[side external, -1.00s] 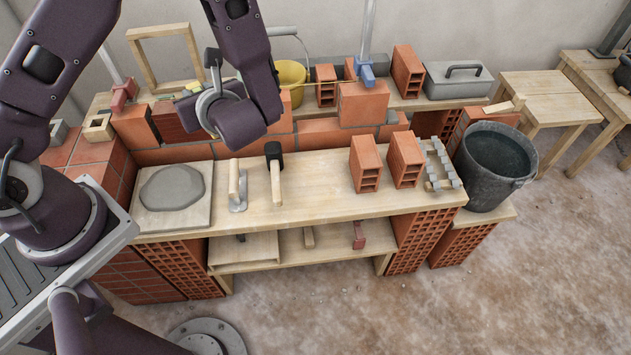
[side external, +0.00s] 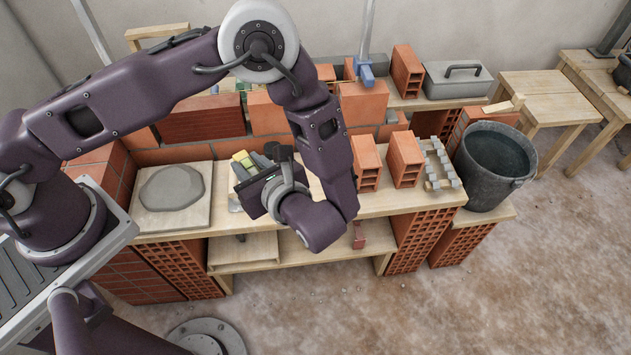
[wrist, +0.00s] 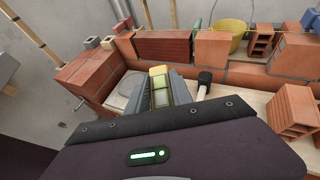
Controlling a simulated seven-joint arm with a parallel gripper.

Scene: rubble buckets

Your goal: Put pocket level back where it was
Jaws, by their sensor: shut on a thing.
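My gripper (side external: 244,172) is in the air over the middle of the workbench, pointing toward the back wall. It is shut on the pocket level (side external: 241,157), a small block with a yellow end and a greenish body. In the wrist view the pocket level (wrist: 158,84) sits between the grey fingers, its yellow end pointing away from the wrist. The fingers cover part of its sides.
The bench holds a mortar board (side external: 146,220) at left, a black-headed hammer (wrist: 204,78), mostly hidden in the side view, and upright hollow bricks (side external: 405,158) at right. A low brick wall (side external: 271,113) runs behind. A dark bucket (side external: 493,165) stands at right.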

